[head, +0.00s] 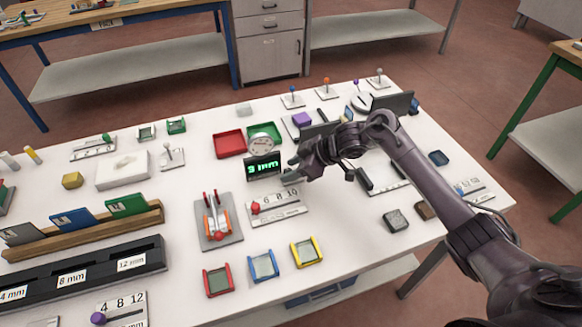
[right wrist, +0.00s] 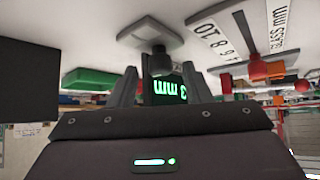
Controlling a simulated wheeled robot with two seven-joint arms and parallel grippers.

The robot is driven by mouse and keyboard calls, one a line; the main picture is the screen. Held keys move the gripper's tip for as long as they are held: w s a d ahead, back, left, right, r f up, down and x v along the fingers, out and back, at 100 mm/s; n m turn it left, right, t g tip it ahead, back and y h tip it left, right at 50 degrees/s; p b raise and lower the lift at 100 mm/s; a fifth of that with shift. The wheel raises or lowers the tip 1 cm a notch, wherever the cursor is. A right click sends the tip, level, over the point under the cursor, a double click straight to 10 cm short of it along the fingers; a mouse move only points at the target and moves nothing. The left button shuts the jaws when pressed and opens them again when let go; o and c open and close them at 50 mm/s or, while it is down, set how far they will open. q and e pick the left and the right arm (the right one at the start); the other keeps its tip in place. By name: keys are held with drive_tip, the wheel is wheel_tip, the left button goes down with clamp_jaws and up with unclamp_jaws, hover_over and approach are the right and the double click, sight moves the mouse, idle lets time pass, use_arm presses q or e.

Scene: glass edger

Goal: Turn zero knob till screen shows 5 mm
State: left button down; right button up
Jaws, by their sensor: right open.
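The small black screen (head: 262,167) shows green digits that read as 3 mm; it also shows upside down in the right wrist view (right wrist: 168,91). My right gripper (head: 292,170) is just right of the screen, low over the table. In the right wrist view its open fingers (right wrist: 160,88) stand either side of a dark knob (right wrist: 160,62) on a grey plate (right wrist: 152,38). This seems to be the zero knob; I cannot tell whether the fingers touch it. In the head view the gripper hides the knob. My left gripper is not in view.
A scale plate (head: 280,208) with a red slider knob lies in front of the screen. Red (head: 229,144) and green (head: 265,131) trays and a round dial (head: 262,145) are behind it. A clamp plate (head: 218,222) stands to the left. Small coloured frames line the front.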

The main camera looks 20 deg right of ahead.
drive_tip(key=shift+w+a+f, duration=0.1)
drive_tip(key=shift+a+f, duration=0.05)
drive_tip(key=shift+f, duration=0.05)
